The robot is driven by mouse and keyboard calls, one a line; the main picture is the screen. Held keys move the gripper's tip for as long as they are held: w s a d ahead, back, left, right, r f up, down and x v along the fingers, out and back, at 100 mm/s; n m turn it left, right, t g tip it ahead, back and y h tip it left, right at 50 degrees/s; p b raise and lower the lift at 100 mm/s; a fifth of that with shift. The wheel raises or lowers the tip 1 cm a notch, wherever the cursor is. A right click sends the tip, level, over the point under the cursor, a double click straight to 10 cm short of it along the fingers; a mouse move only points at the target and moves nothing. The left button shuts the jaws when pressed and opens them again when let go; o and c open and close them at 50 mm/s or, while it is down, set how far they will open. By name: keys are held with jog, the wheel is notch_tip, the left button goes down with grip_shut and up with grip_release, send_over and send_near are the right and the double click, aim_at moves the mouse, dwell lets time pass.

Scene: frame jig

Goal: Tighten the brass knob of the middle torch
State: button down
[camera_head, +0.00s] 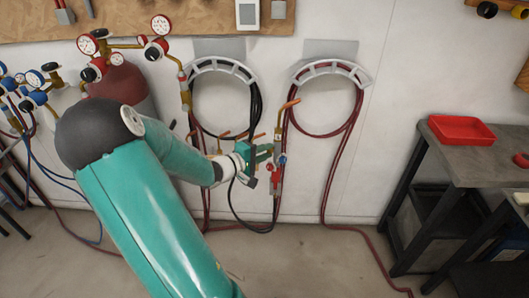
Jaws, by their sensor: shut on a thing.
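A torch (284,125) with a brass body and a copper-coloured tip stands upright in front of the wall, right of picture centre. It has a blue knob (282,159) and a red valve body (275,172) low down, with red hoses below. My green gripper (266,157) reaches it from the left and is shut at its side. The thing between the jaws is too small and covered to see well; the brass knob does not show. Another brass torch-like piece (185,88) stands further left. Thin brass tips (223,135) show behind my wrist.
Two white hose hangers (331,70) carry looped hoses on the wall. A red cylinder (125,82) with gauges stands at the left, partly behind my arm. A dark bench (480,160) with a red tray (461,130) is at the right. The floor between is clear apart from hoses.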

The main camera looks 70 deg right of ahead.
jog(key=m+t, duration=0.1)
jog(key=m, duration=0.4)
jog(key=shift+s+h, duration=0.1)
jog(key=shift+h, duration=0.3)
dwell(0.4)
jog(key=c, duration=1.3)
grip_release()
jog(key=shift+o, duration=0.2)
jog(key=shift+a, duration=0.1)
jog(key=v, duration=1.3)
jog(key=shift+a, duration=0.35)
jog(key=shift+r, duration=0.1)
